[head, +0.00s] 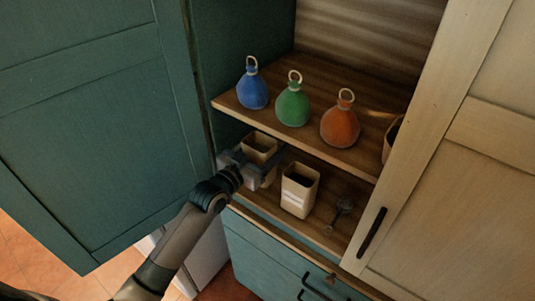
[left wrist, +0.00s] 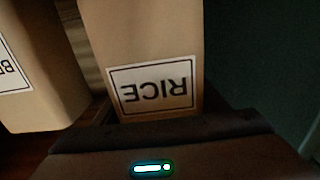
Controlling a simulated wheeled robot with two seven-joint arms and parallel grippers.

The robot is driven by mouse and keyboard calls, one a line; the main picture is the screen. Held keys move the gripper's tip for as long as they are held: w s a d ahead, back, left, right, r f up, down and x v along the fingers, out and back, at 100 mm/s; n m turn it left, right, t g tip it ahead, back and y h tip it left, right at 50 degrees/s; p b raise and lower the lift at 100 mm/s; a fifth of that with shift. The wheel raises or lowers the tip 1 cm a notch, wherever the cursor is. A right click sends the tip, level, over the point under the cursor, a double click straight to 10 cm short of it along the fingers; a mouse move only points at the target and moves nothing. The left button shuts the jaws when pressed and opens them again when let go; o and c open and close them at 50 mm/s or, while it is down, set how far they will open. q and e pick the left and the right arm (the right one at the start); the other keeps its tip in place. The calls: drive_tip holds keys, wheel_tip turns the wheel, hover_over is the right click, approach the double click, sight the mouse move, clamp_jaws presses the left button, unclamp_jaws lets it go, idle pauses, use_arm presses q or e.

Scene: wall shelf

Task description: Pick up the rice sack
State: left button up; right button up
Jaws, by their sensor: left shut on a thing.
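The rice sack is a tan, open-topped sack on the left of the lower shelf in the head view (head: 262,143). In the left wrist view the sack (left wrist: 145,35) fills the upper middle, and its white RICE label appears upside down. My left gripper (head: 255,170) is at the sack and shut on it, with the fingers on its sides. The gripper hides much of the sack's lower part in the head view. I cannot tell whether the sack's base touches the shelf. My right gripper does not show.
A second tan sack (head: 299,189) stands just right, its label partly seen in the wrist view (left wrist: 15,70). A dark scoop-like item (head: 341,210) lies further right. Blue (head: 252,91), green (head: 292,106) and orange (head: 340,126) ringed bags stand on the upper shelf (head: 305,131). Open doors flank the shelves.

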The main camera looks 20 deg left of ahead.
use_arm(q)
wheel_tip(320, 180, up, 6)
drive_tip(key=b, duration=0.1)
drive_tip(key=shift+r, duration=0.15)
idle(0.5)
